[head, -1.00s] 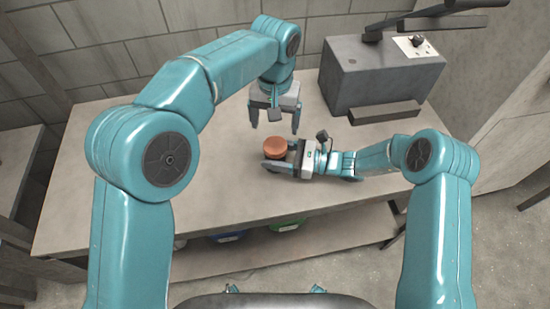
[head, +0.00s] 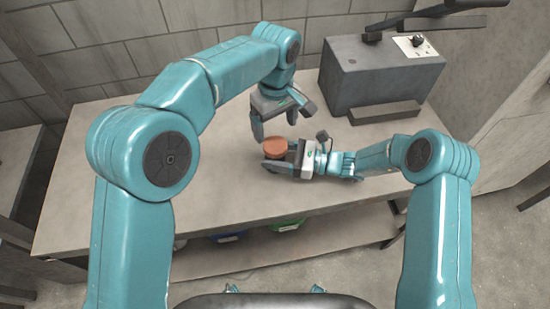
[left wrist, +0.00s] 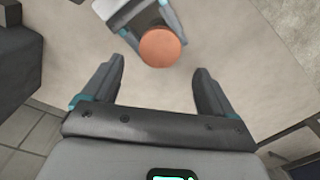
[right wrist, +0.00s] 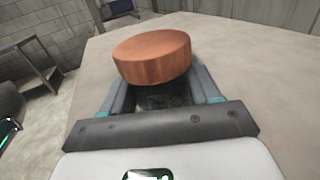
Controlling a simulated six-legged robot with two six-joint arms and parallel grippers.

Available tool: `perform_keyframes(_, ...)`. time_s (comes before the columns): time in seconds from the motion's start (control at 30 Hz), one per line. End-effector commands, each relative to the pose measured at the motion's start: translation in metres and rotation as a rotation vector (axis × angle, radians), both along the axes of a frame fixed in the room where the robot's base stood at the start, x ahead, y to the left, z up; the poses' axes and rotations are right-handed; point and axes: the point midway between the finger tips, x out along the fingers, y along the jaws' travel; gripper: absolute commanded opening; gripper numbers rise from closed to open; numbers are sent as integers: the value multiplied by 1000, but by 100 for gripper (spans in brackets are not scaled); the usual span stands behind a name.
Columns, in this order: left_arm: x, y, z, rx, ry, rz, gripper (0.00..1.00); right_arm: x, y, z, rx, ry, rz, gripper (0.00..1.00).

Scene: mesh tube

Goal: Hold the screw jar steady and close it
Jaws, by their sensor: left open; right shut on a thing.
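The screw jar's orange-brown lid (head: 275,146) is on top of the jar on the table. It also shows in the left wrist view (left wrist: 160,47) and the right wrist view (right wrist: 153,56). The dark jar body (right wrist: 168,97) shows below the lid between the fingers of my right gripper (head: 279,163), which is shut on it from the right side. My left gripper (head: 276,126) is open and empty, above and behind the lid. In the left wrist view the lid lies beyond the two spread fingertips, apart from them. Whether the lid is threaded on cannot be seen.
The table (head: 130,185) is clear to the left of the jar. A grey box-shaped machine (head: 380,78) stands at the back right, with a dark bar in front of it. Blue and green bins (head: 287,226) are on the shelf below.

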Motion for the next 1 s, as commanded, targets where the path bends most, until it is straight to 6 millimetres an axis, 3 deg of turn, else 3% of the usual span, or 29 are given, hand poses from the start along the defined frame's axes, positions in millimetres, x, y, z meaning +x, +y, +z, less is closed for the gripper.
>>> perform_keyframes(0.2,-1,1,-37,2,4,-1,87,-1,0,-2,-3,3,1,0)
perform_keyframes(0.4,0,0,-61,1,2,-2,87,-1,0,-2,-3,3,1,0)
perform_keyframes(0.8,0,0,-69,-1,1,-1,87,-1,0,-2,-2,4,1,0)
perform_keyframes(0.83,0,0,-69,-1,1,-2,80,-1,0,-2,-2,4,1,0)
perform_keyframes(1.0,0,0,-68,-1,1,-2,28,-1,0,-2,-2,4,1,0)
